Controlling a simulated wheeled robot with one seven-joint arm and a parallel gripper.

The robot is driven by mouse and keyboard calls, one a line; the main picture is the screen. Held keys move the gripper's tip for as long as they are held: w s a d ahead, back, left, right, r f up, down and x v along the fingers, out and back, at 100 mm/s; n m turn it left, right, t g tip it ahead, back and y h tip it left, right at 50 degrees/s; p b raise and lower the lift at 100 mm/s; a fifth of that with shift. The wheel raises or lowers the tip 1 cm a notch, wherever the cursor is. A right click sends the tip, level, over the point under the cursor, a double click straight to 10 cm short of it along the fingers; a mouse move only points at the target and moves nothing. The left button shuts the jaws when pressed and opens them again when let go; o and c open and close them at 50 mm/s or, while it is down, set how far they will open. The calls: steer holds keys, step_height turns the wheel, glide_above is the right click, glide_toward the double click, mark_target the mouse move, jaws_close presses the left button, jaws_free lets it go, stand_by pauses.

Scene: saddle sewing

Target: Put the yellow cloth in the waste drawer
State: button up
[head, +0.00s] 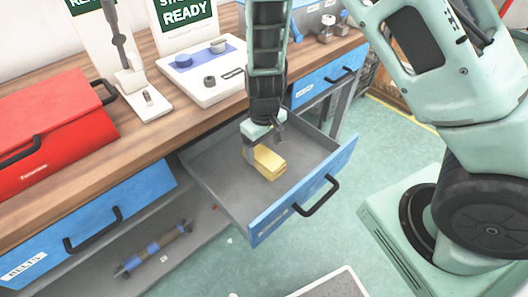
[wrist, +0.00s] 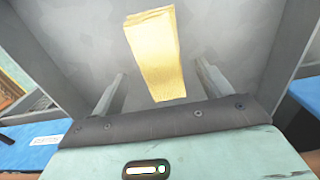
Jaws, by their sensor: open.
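The yellow cloth (head: 265,162) is a folded block inside the open grey drawer (head: 225,187), which has a blue front with a black handle. My gripper (head: 263,137) is over the drawer, just above and behind the cloth in the head view. In the wrist view the cloth (wrist: 156,55) lies ahead of my gripper (wrist: 158,85), whose two fingers stand wide apart on either side of its near end, touching nothing that I can see. Whether the cloth rests fully on the drawer floor is hard to tell.
The wooden workbench (head: 150,128) holds a red toolbox (head: 55,122) and a white panel with knobs (head: 205,72). A closed blue drawer labelled BELTS (head: 90,215) is at left, another blue drawer (head: 325,78) at right. A shelf below holds a roller (head: 153,250).

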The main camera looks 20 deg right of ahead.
mark_target(264, 155)
step_height(264, 155, up, 8)
steer(key=p, duration=0.1)
steer(key=s+a+r+n, duration=0.2)
steer(key=s+a+r, duration=0.1)
steer(key=s+r, duration=0.4)
steer(key=s+a+r+n, duration=0.2)
steer(key=s+r, duration=0.5)
steer(key=s, duration=0.7)
steer(key=shift+a+r+y, duration=0.15)
steer(key=shift+a+y, duration=0.15)
steer(key=shift+a, duration=0.45)
steer(key=shift+r+p, duration=0.4)
